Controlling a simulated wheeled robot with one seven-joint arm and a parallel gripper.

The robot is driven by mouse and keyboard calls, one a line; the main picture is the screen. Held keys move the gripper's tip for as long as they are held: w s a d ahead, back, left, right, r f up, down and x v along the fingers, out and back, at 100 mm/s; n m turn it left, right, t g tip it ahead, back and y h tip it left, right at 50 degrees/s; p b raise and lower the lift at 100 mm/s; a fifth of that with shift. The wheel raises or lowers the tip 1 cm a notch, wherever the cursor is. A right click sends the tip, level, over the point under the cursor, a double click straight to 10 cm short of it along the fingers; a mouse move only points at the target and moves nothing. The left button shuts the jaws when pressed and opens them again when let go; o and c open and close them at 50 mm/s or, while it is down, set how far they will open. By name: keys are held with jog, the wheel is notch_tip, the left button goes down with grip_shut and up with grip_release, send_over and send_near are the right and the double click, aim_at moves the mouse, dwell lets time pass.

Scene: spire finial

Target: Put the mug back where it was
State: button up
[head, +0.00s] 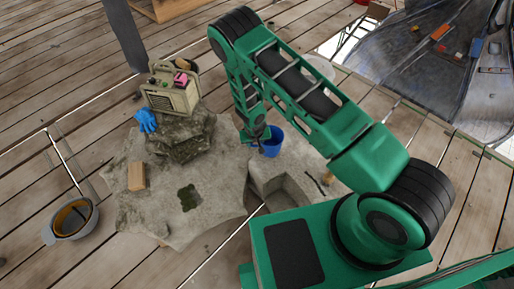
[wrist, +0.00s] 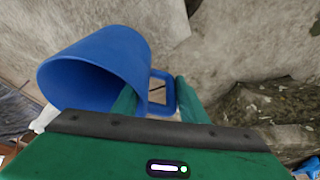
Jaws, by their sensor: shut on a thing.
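A blue mug (head: 271,141) is at my gripper (head: 254,138) in the head view, near the right edge of the grey stone slab (head: 225,180). In the wrist view the mug (wrist: 95,65) lies left of the fingers, tilted in the picture, with its handle (wrist: 163,92) between the two green fingertips of my gripper (wrist: 155,98). My gripper is shut on the handle. I cannot tell whether the mug's base touches the stone.
A beige radio-like box (head: 170,95) with a pink item stands on a raised rock (head: 180,135), beside a blue glove (head: 146,120). A wooden block (head: 136,177) and a dark green patch (head: 188,197) are on the slab.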

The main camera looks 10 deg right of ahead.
jog(key=shift+f, duration=1.8)
jog(key=shift+f, duration=0.1)
jog(key=o, duration=1.3)
jog(key=shift+o, duration=0.2)
jog(key=v, duration=1.2)
jog(key=shift+w, duration=0.1)
